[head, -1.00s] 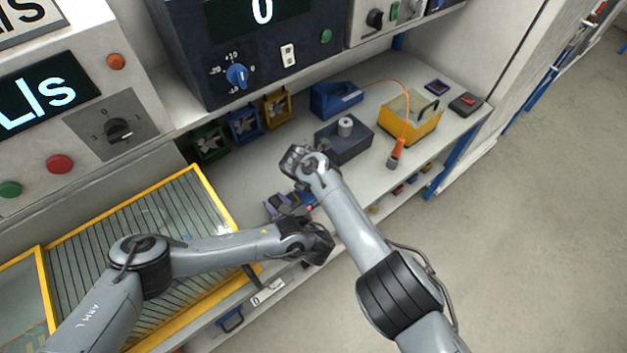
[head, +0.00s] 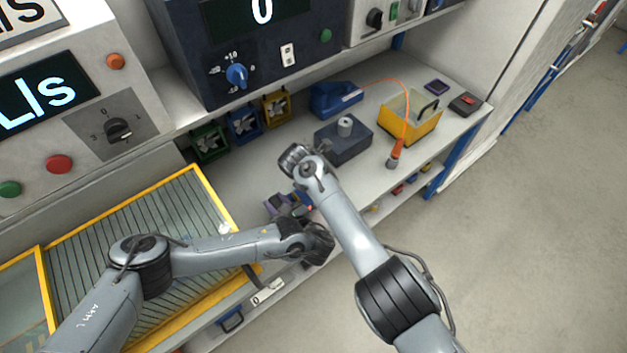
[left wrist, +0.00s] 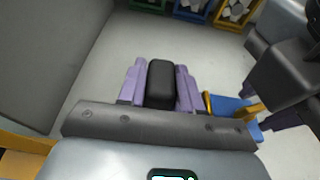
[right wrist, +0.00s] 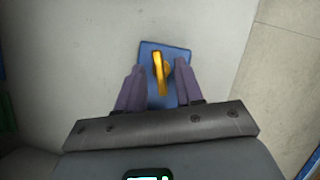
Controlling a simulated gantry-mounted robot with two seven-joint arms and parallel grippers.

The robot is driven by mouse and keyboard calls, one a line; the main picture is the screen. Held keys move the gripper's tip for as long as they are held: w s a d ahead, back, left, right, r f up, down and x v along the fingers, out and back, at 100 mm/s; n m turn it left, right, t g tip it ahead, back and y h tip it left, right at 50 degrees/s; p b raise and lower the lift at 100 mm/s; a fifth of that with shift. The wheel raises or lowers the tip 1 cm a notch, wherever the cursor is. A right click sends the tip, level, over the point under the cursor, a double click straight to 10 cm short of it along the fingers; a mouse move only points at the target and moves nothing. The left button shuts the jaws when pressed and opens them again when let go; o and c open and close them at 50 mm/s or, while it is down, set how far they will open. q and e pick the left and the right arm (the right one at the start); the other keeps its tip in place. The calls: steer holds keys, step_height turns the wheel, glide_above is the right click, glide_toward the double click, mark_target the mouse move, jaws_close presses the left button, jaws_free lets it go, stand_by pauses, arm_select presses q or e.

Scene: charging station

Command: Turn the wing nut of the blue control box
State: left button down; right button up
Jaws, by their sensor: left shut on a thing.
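The blue control box (right wrist: 147,53) lies on the bench below my right gripper (right wrist: 160,70). Its yellow wing nut (right wrist: 159,74) stands between the two open purple fingers, with a gap to each finger. The box and nut also show at the right in the left wrist view (left wrist: 228,106). My left gripper (left wrist: 161,72) is shut on a black block (left wrist: 160,86), just left of the box. I cannot tell whether the block is joined to the box. In the head view the arms largely hide the box.
A dark box with a grey knob (head: 343,143), a yellow bin (head: 411,124) and a blue tool with an orange cable (head: 334,98) stand farther back. Green, blue and yellow fan units (head: 243,124) line the rear. A yellow-framed tray (head: 140,245) is at left. The bench's front edge is close.

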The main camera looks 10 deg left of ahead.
steer(key=v, duration=1.2)
stand_by(0.3)
steer(key=shift+o, duration=0.3)
